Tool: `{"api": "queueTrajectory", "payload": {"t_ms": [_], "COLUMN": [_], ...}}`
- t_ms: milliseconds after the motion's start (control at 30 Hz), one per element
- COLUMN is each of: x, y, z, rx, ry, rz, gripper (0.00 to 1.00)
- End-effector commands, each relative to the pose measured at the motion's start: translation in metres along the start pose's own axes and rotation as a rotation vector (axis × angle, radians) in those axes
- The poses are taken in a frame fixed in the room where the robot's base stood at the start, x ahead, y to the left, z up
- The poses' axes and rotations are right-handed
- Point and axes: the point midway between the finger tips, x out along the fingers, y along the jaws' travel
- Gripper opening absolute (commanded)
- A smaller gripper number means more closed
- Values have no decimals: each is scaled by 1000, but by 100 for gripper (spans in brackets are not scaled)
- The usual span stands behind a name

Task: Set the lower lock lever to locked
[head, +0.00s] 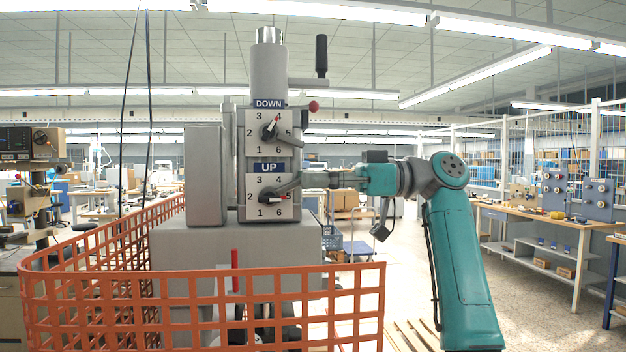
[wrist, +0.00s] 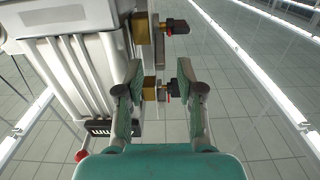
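The grey machine head carries an upper dial panel marked DOWN (head: 271,133) and a lower panel marked UP (head: 256,198). A grey lever (head: 289,187) slants up and right from the lower dial; I take it as the lower lock lever. The lower dial's red-tipped pointer (head: 280,198) points right. My gripper (head: 318,179) reaches in from the right, close to the lever's outer end. In the wrist view my gripper (wrist: 164,80) has its fingers apart, with nothing clearly held. Contact with the lever cannot be told.
A similar lever (head: 286,140) sits at the upper dial, and a red ball knob (head: 313,106) and a black crank handle (head: 321,56) stick out above. An orange mesh fence (head: 205,272) surrounds the machine's front and left. Workbenches (head: 540,224) stand at the right beyond open floor.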

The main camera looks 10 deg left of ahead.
Motion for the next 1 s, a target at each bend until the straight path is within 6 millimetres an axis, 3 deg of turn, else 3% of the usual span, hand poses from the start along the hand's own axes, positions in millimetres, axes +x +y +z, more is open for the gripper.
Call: {"api": "queueTrajectory", "payload": {"t_ms": [333, 367, 500, 767, 1000], "x": [5, 5, 5, 4, 2], "y": [0, 0, 0, 0, 0], "z": [0, 0, 0, 1, 14], "rx": [0, 0, 0, 1, 3], "ry": [1, 1, 0, 11, 153], "rz": [0, 0, 0, 0, -1], "gripper": [38, 35, 0, 0, 0]}}
